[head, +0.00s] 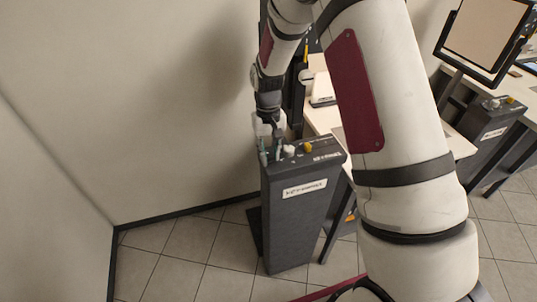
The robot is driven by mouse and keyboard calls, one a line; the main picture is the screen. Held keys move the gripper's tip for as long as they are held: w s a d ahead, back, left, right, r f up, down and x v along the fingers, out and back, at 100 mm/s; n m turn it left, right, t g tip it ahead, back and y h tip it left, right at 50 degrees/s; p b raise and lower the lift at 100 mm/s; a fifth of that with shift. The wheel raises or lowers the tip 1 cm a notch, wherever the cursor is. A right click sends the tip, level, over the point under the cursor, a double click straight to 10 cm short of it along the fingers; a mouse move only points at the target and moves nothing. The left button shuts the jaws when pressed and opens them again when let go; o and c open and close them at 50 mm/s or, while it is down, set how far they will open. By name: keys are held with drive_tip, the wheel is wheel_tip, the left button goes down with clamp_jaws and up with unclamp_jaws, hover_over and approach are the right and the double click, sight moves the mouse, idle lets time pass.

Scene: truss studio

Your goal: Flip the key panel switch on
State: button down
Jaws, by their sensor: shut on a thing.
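The key panel (292,228) is a dark grey upright box with a white label on its front, beside the light wall. Its top carries a white knob (289,151) and a yellow knob (308,147). My gripper (270,154) points down at the left end of the panel's top, left of the white knob. Its fingertips are down at the top surface, shut on a small part there, which looks like the panel switch. The fingers hide most of that part, and its position cannot be told.
A pale-topped table (322,118) stands right behind the panel. A second dark box (492,128) with a yellow knob and a framed board (487,32) are at the right. My arm covers much of the middle. Tiled floor (180,270) is free at front left.

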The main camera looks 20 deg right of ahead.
drive_tip(key=shift+w+g+b, duration=0.1)
drive_tip(key=shift+g+b, duration=0.25)
drive_tip(key=shift+g, duration=0.05)
drive_tip(key=c, duration=1.4)
unclamp_jaws()
drive_tip(key=shift+o, duration=0.2)
wheel_tip(320, 180, up, 12)
drive_tip(key=w, duration=0.2)
